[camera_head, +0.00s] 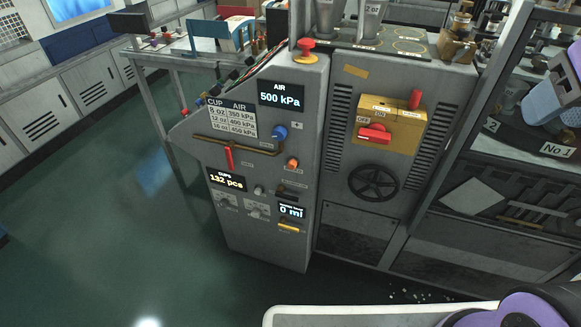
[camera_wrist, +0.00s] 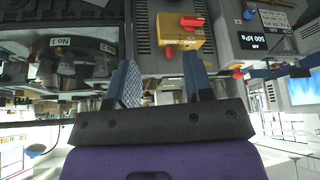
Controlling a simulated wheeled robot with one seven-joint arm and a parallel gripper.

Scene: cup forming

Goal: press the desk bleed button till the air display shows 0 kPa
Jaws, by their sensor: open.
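The air display (camera_head: 281,96) on the grey desk panel reads 500 kPa in the head view. It also shows upside down in the wrist view (camera_wrist: 253,40). An orange button (camera_head: 292,164) sits below a blue knob (camera_head: 280,132) on the panel; its small label is too blurred to read, so I cannot tell surely that it is the bleed button. My gripper (camera_wrist: 157,62) is open and empty in the wrist view, its two blue-grey fingers apart. It is clear of the desk panel and touches no button there.
A red mushroom button (camera_head: 306,48) tops the desk. A yellow box with a red handle (camera_head: 375,134) and a black handwheel (camera_head: 373,182) are to its right. A red lever (camera_head: 229,157) hangs on a brown pipe. A dark shelf rack (camera_head: 500,190) stands at right. Green floor (camera_head: 110,250) is clear at left.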

